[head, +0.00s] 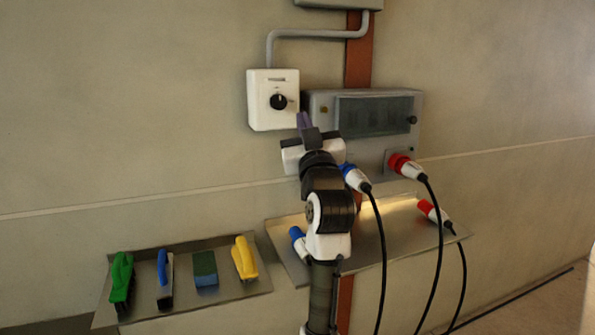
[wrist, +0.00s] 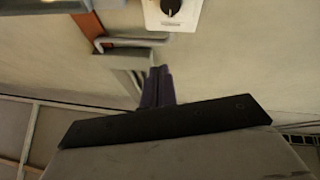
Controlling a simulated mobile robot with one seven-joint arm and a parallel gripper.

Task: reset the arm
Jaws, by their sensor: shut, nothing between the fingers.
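My gripper (head: 304,121) is raised in front of the wall in the head view, its purple fingers pointing up. The fingers are shut with nothing between them. They overlap the left edge of the grey socket box (head: 335,162) and the lower right of the white dial box (head: 261,115) in the picture; I cannot tell the gap to either. In the wrist view my gripper (wrist: 158,88) shows its fingers together, below the white dial box (wrist: 174,14), apart from it in the picture. The black knob (head: 278,101) is on the dial box.
A red plug (head: 407,167) and a blue plug (head: 354,178) with black cables are at the socket box. A steel shelf (head: 400,234) below holds another blue and another red plug. A left shelf (head: 205,307) holds several brushes and blocks. The upper left wall is clear.

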